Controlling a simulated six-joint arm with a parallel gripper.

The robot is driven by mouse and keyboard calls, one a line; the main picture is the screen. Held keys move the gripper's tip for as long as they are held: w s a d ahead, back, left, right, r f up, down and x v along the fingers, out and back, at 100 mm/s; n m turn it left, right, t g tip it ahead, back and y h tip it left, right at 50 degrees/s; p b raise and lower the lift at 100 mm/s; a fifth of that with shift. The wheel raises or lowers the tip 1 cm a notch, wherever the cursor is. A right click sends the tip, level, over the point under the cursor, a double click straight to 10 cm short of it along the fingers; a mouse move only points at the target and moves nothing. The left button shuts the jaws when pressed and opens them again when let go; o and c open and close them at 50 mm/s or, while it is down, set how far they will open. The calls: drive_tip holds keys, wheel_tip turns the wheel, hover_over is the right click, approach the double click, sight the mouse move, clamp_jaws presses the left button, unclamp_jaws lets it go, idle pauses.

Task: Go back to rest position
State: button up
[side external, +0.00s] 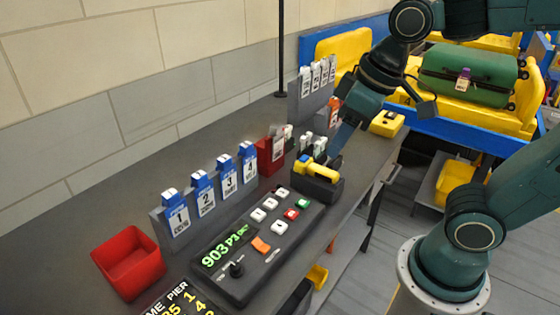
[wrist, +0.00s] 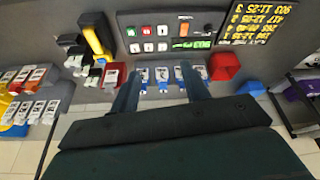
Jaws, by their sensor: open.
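My gripper (side external: 340,137) hangs above the desk in the side external view, near the yellow-handled device. In the wrist view my gripper (wrist: 160,80) shows two dark fingers spread apart, with nothing held between them. Beyond the fingers are the blue numbered tags (wrist: 162,75); the same tags (side external: 205,190) stand in a grey rack in the side external view. The gap between my fingertips and the things below is hard to judge.
A control panel (side external: 253,277) with buttons and a green display lies on the desk. A yellow-handled device (side external: 318,172) sits in a dark cradle behind it. A red bin (side external: 130,262) is at left. A green suitcase (side external: 470,75) lies on a yellow tray at right.

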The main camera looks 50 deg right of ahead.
drive_tip(key=s+d+m+t, duration=0.1)
drive_tip(key=s+d+m, duration=0.1)
drive_tip(key=s, duration=0.3)
drive_tip(key=shift+s+d+f+h, duration=0.15)
drive_tip(key=shift+s+d+h, duration=0.15)
drive_tip(key=shift+d, duration=0.3)
